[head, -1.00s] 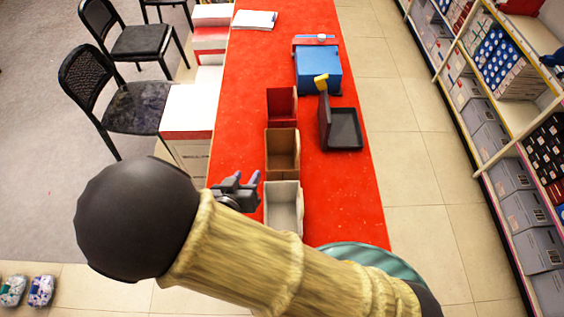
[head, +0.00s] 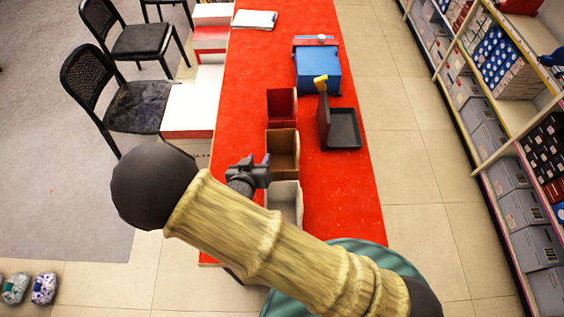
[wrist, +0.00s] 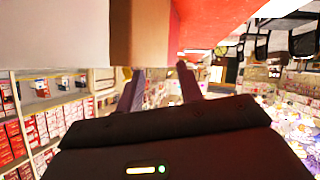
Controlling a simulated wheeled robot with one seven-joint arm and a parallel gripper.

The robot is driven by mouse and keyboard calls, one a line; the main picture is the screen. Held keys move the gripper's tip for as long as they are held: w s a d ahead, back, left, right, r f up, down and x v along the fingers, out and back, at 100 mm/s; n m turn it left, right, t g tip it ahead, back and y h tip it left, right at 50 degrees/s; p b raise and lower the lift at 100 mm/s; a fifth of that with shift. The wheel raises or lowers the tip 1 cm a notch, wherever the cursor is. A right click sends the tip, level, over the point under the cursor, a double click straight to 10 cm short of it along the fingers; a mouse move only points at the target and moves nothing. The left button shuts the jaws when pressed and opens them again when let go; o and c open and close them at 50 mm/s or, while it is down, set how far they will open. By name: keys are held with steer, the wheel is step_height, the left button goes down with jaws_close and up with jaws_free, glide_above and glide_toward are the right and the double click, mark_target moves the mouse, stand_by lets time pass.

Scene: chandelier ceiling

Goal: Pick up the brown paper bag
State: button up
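The brown paper bag (head: 284,147) stands upright with its top open on the red counter (head: 335,205), in a row between a red bag and a white one. In the head view my gripper (head: 265,168) is at the left side of the brown bag, close to its near left corner. In the wrist view the two fingers (wrist: 156,76) are spread apart with nothing between them. The brown bag (wrist: 148,32) shows just beyond the fingertips. I cannot tell whether a fingertip touches it.
The red bag (head: 282,103) stands behind and the white bag (head: 287,205) in front, partly hidden by my arm. A black tray-like stand (head: 344,130) and a blue box (head: 318,72) are to the right. Chairs (head: 138,100) stand left, shelves (head: 500,130) right.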

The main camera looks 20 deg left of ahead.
steer(key=x, duration=0.1)
steer(key=p+x, duration=0.1)
steer(key=x, duration=0.2)
steer(key=shift+w+d+f+p, duration=0.1)
steer(key=shift+w+d+p, duration=0.15)
steer(key=shift+d+p, duration=0.05)
